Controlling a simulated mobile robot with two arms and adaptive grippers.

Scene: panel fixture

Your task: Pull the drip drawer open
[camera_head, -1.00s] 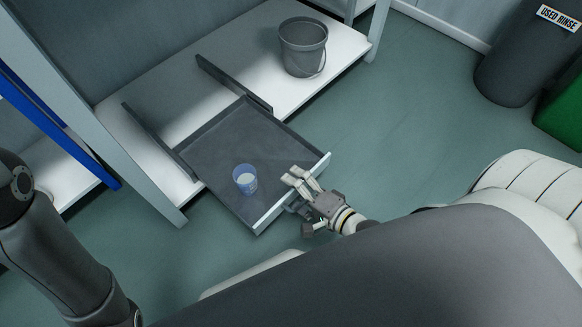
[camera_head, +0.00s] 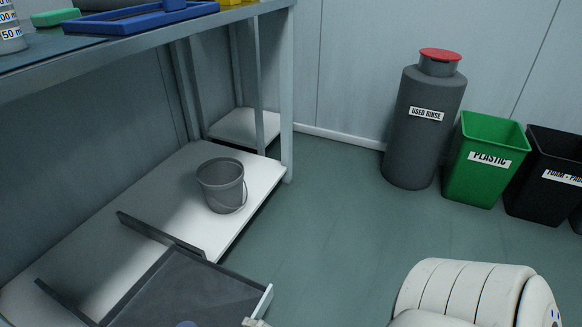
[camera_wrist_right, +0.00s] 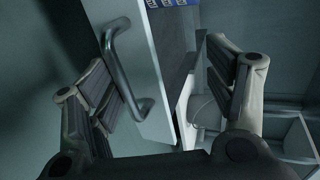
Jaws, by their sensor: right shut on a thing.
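The drip drawer (camera_head: 185,290) is a dark grey tray with a white front, pulled out from the lower shelf; the picture's bottom edge cuts off its near part. In the right wrist view its white front (camera_wrist_right: 140,65) carries a curved metal handle (camera_wrist_right: 122,68). My right gripper (camera_wrist_right: 165,90) is around the drawer front and handle, shut on the drawer; the exact contact is unclear. My left gripper is not in view.
A grey bucket (camera_head: 221,185) stands on the white lower shelf (camera_head: 95,265). Dark rails flank the drawer. A used rinse container (camera_head: 425,135), a green plastic bin (camera_head: 485,165) and a black bin (camera_head: 545,180) stand at the right.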

